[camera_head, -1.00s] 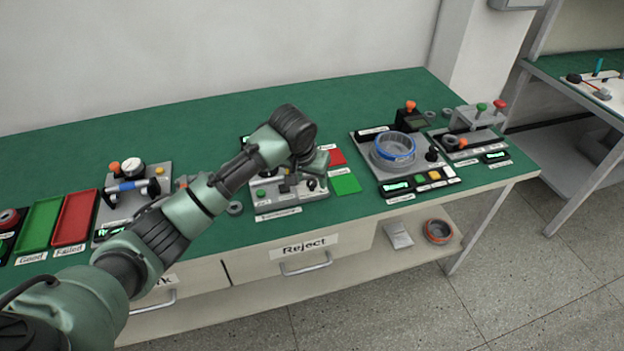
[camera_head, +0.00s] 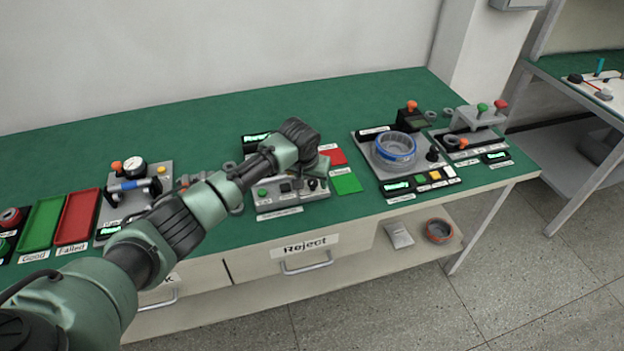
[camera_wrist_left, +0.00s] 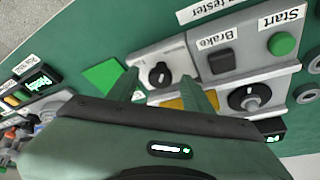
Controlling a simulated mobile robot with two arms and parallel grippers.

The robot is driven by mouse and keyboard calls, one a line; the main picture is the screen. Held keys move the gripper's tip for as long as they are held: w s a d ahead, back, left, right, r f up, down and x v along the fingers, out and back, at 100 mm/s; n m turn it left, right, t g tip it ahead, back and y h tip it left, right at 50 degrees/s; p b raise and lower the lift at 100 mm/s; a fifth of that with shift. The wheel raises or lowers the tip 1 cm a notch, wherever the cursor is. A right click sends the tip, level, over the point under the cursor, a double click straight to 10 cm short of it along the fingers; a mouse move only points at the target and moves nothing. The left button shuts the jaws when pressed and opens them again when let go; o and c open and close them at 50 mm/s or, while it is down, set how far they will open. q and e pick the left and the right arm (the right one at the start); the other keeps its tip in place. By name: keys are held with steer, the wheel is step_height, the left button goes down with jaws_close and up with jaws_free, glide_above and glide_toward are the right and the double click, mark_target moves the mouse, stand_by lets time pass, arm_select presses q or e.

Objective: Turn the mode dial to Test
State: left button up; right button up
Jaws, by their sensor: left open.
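The motor tester panel (camera_head: 285,205) is grey and sits mid-table, partly hidden by my arm. In the left wrist view it shows upside down, with a black dial (camera_wrist_left: 160,74) bearing a white pointer and a second black dial (camera_wrist_left: 246,97) to the right. I cannot read which is the mode dial or where Test is marked. My left gripper (camera_head: 318,168) is over the panel's right part. In the left wrist view its open fingers (camera_wrist_left: 160,88) are on either side of the first dial; contact cannot be told. My right gripper is out of view.
A green Start button (camera_wrist_left: 282,44) and a black Brake switch (camera_wrist_left: 221,61) are on the panel. A green pad (camera_head: 346,184) and a red pad (camera_head: 334,157) lie beside it. A station with a blue-rimmed ring (camera_head: 394,150) stands to the right. The table behind is clear.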

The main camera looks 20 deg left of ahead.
arm_select(q)
jaws_close()
steer(key=shift+d+r+n+y+p, duration=0.2)
steer(key=shift+n+y+p, duration=0.2)
steer(key=shift+n+p, duration=0.85)
steer(key=shift+n+y+p, duration=0.3)
steer(key=shift+n+p, duration=0.4)
steer(key=shift+n, duration=0.05)
steer(key=shift+d+f+n+g+y, duration=0.15)
steer(key=shift+n+g+y, duration=0.2)
steer(key=shift+n, duration=0.55)
steer(key=shift+f+n+y, duration=0.1)
steer(key=shift+n+y, duration=0.15)
steer(key=shift+n, duration=0.65)
steer(key=n, duration=0.1)
steer(key=n+g+b, duration=0.1)
steer(key=shift+w+d+f+n+y, duration=0.1)
steer(key=shift+w+f+n+y, duration=0.05)
steer(key=shift+n+y, duration=0.25)
steer(key=n+g+b, duration=0.1)
steer(key=n+b, duration=0.1)
steer(key=b, duration=0.1)
steer(key=n+b, duration=0.2)
steer(key=b, duration=0.1)
steer(key=shift+w+g+y+b, duration=0.2)
steer(key=shift+g+y+b, duration=0.1)
steer(key=shift+g+y, duration=0.1)
steer(key=shift+r+n+b, duration=0.2)
steer(key=shift+n+b, duration=0.7)
steer(key=shift+b, duration=0.1)
